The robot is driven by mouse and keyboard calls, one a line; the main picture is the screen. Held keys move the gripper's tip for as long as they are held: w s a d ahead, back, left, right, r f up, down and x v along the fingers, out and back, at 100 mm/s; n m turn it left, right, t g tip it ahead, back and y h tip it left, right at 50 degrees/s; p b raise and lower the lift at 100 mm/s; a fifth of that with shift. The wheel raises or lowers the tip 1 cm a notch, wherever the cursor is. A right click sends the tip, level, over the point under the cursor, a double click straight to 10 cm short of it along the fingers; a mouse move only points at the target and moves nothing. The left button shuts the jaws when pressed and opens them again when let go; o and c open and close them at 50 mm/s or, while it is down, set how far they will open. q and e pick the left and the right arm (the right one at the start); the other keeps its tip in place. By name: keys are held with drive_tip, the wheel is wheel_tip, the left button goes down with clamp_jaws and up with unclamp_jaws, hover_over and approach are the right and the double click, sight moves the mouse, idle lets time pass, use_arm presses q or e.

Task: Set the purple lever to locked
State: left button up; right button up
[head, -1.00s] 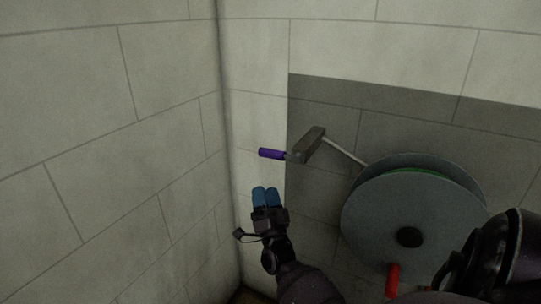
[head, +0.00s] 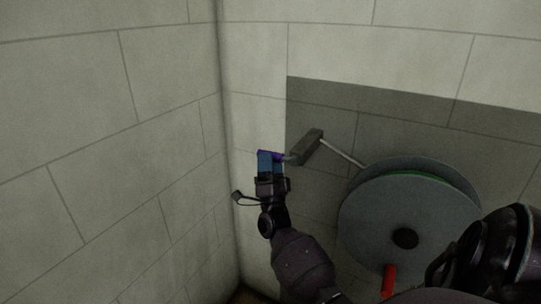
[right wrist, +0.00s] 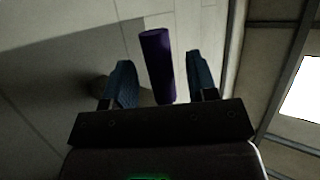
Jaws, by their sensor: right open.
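The purple lever (head: 276,155) is a short purple handle pointing left from a grey block (head: 306,147) on the wall. In the right wrist view the purple handle (right wrist: 158,66) stands between the two blue fingers of my right gripper (right wrist: 160,84), with a gap on each side. My right gripper (head: 269,158) is open at the handle in the head view, and its fingers hide part of it. My left gripper does not show.
A large grey disc (head: 400,215) with a green edge and a dark hub stands right of the lever. A pale rod (head: 343,154) runs from the block towards it. A red handle (head: 389,279) is below. A wall corner lies close on the left.

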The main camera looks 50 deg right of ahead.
drive_tip(key=shift+x, duration=0.85)
clamp_jaws()
